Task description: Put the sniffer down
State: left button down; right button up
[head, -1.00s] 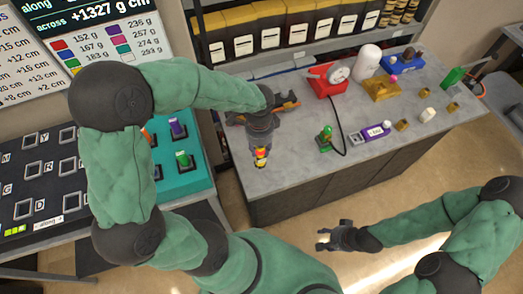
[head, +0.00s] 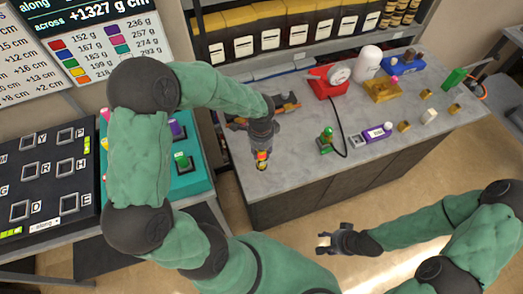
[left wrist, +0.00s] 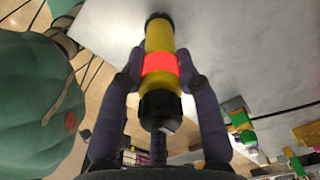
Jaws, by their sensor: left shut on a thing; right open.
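The sniffer (left wrist: 160,65) is a yellow cylinder with black ends and a glowing red band. My left gripper (left wrist: 158,75) is shut on it, one finger on each side of the band. In the head view the sniffer (head: 262,158) hangs below my left gripper (head: 262,150), over the left end of the grey bench top (head: 290,165). I cannot tell whether its lower end touches the bench. My right gripper (head: 322,243) is open and empty, over the floor in front of the bench.
A green-topped device (head: 325,140) with a black cable stands right of the sniffer, near a purple meter (head: 374,133). A red gauge unit (head: 328,82), white cylinder (head: 367,62) and brass blocks are further along. An orange-and-black item (head: 288,104) lies behind my left gripper.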

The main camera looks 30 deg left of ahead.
pick_arm(q)
jog(key=shift+f, duration=0.2)
jog(key=c, duration=0.9)
grip_release()
jog(key=shift+r, duration=0.1)
jog(key=shift+r, duration=0.5)
notch_tip(320, 180, up, 11)
jog(key=shift+r+p, duration=0.15)
jog(key=shift+p, duration=1.1)
jog(key=shift+s, duration=0.1)
